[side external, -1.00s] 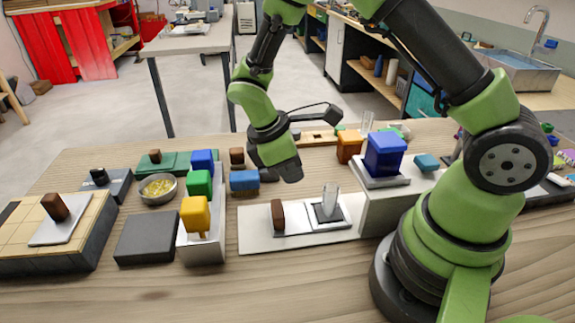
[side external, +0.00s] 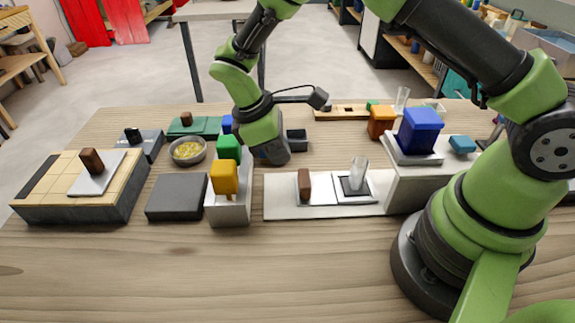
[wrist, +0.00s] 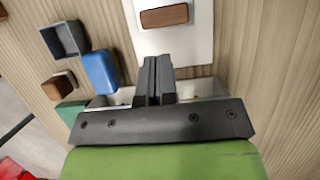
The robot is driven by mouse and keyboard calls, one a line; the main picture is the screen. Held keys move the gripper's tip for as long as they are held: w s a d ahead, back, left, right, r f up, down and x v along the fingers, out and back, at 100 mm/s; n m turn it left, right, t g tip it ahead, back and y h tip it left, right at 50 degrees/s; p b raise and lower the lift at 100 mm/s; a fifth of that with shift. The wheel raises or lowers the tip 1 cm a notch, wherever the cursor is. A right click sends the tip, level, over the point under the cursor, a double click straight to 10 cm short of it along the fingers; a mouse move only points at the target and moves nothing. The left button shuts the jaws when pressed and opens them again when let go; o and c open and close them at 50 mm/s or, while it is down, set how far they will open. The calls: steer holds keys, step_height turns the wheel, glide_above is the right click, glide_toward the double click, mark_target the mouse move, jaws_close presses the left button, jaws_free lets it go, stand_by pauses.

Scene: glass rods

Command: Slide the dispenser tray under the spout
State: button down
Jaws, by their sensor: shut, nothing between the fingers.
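The tray (side external: 318,190) is a pale plate with a brown block handle (side external: 303,182) and a clear glass (side external: 359,172) standing on a dark square. It lies on a long white base at the centre. The handle also shows at the top of the wrist view (wrist: 165,16). A blue hopper (side external: 420,128) stands on a white block to the right; I see no distinct spout. My gripper (side external: 277,158) is left of and behind the tray. In the wrist view its fingers (wrist: 158,80) are together and empty, below the handle and apart from it.
A white holder with yellow (side external: 224,176) and green (side external: 230,146) blocks stands left of my gripper. A blue block (wrist: 101,72) and a dark open box (wrist: 66,39) lie near my fingers. The front of the table is clear.

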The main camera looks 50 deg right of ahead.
steer(key=shift+x, duration=2.15)
steer(key=s+d, duration=0.7)
step_height(320, 180, up, 9)
glide_above(298, 184)
steer(key=s+d, duration=0.3)
steer(key=s+a+r+m+t+y, duration=0.1)
steer(key=s+r+m+t, duration=0.15)
steer(key=r, duration=0.35)
steer(key=s+r+m+t+y, duration=0.1)
steer(key=r+m+t+y, duration=0.1)
steer(key=r+m, duration=0.3)
steer(key=s+a+r+m+t+y, duration=0.1)
steer(key=s+r+m+t+y, duration=0.1)
steer(key=s+r+m+t, duration=0.3)
steer(key=s+r+t, duration=0.1)
steer(key=s+r, duration=0.1)
steer(key=s, duration=0.1)
steer(key=shift+s+a+m, duration=0.15)
steer(key=shift+a+m, duration=0.2)
